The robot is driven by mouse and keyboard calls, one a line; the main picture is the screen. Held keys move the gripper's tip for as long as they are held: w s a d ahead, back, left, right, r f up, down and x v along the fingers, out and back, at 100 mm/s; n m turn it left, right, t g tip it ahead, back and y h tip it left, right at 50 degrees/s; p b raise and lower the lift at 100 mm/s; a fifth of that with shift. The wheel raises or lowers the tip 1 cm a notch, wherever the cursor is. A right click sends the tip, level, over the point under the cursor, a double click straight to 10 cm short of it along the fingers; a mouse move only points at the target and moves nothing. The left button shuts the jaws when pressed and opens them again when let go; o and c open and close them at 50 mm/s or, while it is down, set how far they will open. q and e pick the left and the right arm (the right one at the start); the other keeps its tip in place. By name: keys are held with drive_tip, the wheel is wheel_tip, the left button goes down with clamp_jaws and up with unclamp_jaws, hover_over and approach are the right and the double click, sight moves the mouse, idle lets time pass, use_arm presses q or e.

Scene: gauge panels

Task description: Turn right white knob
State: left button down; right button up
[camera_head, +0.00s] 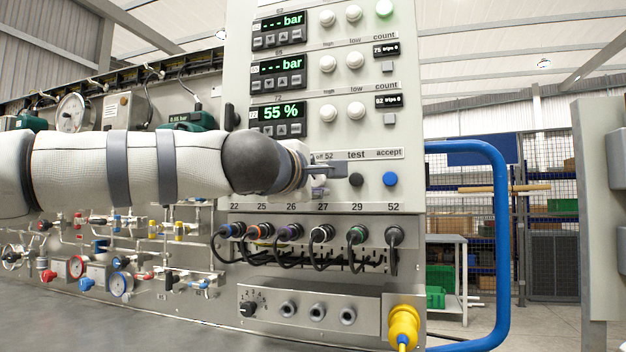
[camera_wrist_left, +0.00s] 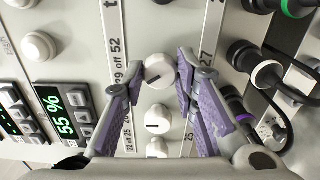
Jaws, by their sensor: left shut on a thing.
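The right white knob (camera_wrist_left: 159,71) shows in the left wrist view between the fingertips of my left gripper (camera_wrist_left: 160,73); it has a short dark mark on its face. Two more white knobs, the middle one (camera_wrist_left: 158,119) and the nearest one (camera_wrist_left: 157,147), line up below it, between the gripper's purple-padded fingers. In the head view my left gripper (camera_head: 335,170) is side-on against the panel (camera_head: 405,230), left of the "test" label. There the arm and gripper hide the white knobs. My right gripper is in neither view.
A dark button (camera_head: 356,179) and a blue button (camera_head: 390,179) sit just right of the gripper. Cabled plugs (camera_head: 321,234) line the panel below. A display reading 55 % (camera_head: 281,112) and round white buttons (camera_head: 356,110) are above. A blue tube frame (camera_head: 500,230) stands at right.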

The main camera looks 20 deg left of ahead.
use_arm(q)
drive_tip(key=shift+n, duration=0.8)
drive_tip(key=c, duration=1.3)
unclamp_jaws()
drive_tip(key=shift+s, duration=0.15)
drive_tip(key=s, duration=1.1)
drive_tip(key=shift+s+a, duration=0.2)
drive_tip(key=shift+s, duration=0.15)
